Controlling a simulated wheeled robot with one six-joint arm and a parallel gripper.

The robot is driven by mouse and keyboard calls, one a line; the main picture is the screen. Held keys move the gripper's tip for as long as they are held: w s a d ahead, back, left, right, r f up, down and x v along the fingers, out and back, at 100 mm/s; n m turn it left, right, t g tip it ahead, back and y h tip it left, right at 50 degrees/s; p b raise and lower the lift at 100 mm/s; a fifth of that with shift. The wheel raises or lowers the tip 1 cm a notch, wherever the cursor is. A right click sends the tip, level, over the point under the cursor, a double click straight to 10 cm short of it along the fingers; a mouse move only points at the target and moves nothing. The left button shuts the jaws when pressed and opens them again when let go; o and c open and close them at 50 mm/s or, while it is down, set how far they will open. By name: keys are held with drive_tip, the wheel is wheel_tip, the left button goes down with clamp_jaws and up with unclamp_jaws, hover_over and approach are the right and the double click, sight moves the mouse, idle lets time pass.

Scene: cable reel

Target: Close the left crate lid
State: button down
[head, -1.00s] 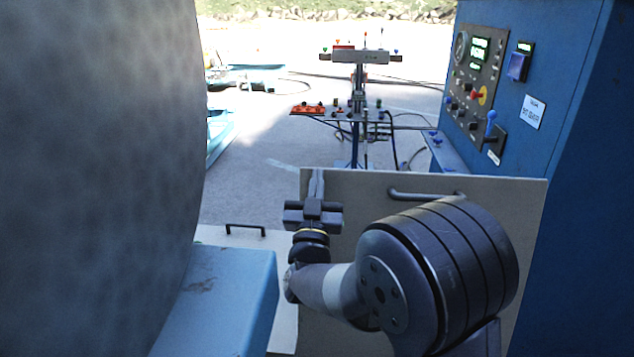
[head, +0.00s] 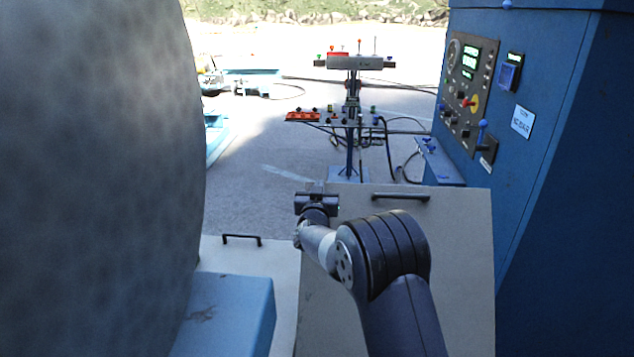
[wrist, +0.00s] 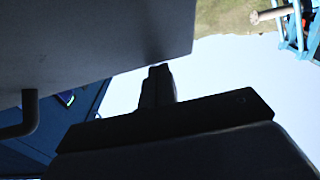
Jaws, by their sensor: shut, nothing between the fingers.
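A grey lid panel (head: 450,270) stands raised and leaning away in the head view, with a dark bar handle (head: 400,196) near its far edge. A second pale panel (head: 270,262) with a dark handle (head: 242,238) lies flat to its left. I cannot tell for sure which panel is the left crate's lid. My gripper (head: 316,188) is shut and empty at the raised panel's far left corner. In the wrist view the fingers (wrist: 156,82) are close to the edge of a grey panel (wrist: 90,45); contact is unclear. The crate bodies are hidden.
A large grey drum (head: 90,170) and a light blue block (head: 225,315) fill the left. A blue cabinet (head: 550,150) with controls stands on the right. A stand with tools (head: 350,110) is behind the raised panel, with open pavement (head: 250,140) around it.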

drive_tip(key=w+f+g+p, duration=0.2)
drive_tip(key=w+f+p, duration=0.3)
drive_tip(key=w+f, duration=0.6)
drive_tip(key=shift+f, duration=0.5)
